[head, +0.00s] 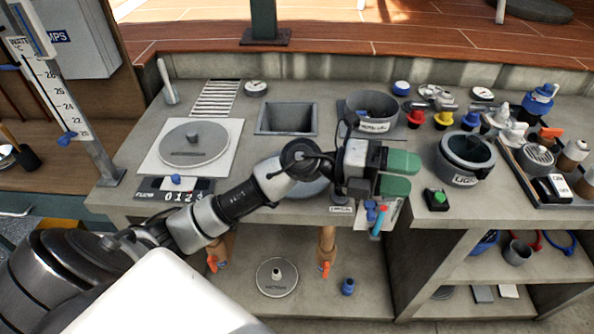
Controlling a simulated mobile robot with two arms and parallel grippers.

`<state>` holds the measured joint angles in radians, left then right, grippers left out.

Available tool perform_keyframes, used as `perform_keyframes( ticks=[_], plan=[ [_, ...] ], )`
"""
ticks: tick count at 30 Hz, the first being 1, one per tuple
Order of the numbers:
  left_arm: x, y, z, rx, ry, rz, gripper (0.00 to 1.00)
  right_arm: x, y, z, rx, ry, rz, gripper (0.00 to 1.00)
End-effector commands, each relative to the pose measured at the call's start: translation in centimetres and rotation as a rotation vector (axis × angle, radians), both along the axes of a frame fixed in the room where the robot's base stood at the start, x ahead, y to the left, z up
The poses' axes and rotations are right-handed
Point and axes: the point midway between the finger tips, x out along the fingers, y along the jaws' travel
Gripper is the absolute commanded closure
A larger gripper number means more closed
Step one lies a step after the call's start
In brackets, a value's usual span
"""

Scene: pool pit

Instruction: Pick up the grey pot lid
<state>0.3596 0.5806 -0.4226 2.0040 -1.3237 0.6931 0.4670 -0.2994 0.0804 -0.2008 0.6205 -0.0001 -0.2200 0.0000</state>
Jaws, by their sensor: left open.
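A round grey lid (194,144) with a darker knob in its middle lies on a white square plate on the left of the counter. Another round grey disc (308,188) lies at the counter's front, mostly hidden behind my left arm. A third grey disc (277,277) with a pale knob rests on the shelf below. I cannot tell from the lettering which is the pot lid. My left gripper (404,175) has green fingers, slightly apart and empty. It is above the counter's front edge, right of all three discs. My right gripper is not in view.
A square opening (286,119) is in the counter behind my left arm. A green button box (437,199) stands near the front edge. Coloured small parts crowd the right side.

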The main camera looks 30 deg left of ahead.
Motion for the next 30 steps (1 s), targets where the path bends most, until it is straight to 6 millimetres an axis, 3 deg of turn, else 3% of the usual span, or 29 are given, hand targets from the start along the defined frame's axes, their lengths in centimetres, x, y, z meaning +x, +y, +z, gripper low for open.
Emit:
perform_keyframes(
  ticks=[5, 9, 15, 18, 23, 30],
  plan=[
    [1.7, 3.6, -4.0, 0.544, -0.004, -0.115, 0.39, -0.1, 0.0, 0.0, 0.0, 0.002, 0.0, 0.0],
    [3.5, 10.1, -5.8, 0.965, 0.098, -0.098, 0.39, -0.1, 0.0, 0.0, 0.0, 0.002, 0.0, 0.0],
    [4.5, 19.5, -4.8, 1.386, 0.316, 0.028, 0.39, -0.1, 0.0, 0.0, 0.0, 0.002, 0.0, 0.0],
    [4.4, 22.2, -3.9, 1.49, 0.396, 0.079, 0.39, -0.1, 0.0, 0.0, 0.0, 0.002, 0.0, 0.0],
    [4.2, 23.7, -4.3, 1.544, 0.449, 0.107, 0.39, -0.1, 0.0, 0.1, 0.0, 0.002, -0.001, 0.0],
    [4.7, 23.7, -7.9, 1.543, 0.449, 0.105, 0.39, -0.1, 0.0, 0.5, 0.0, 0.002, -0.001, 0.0]
  ],
)
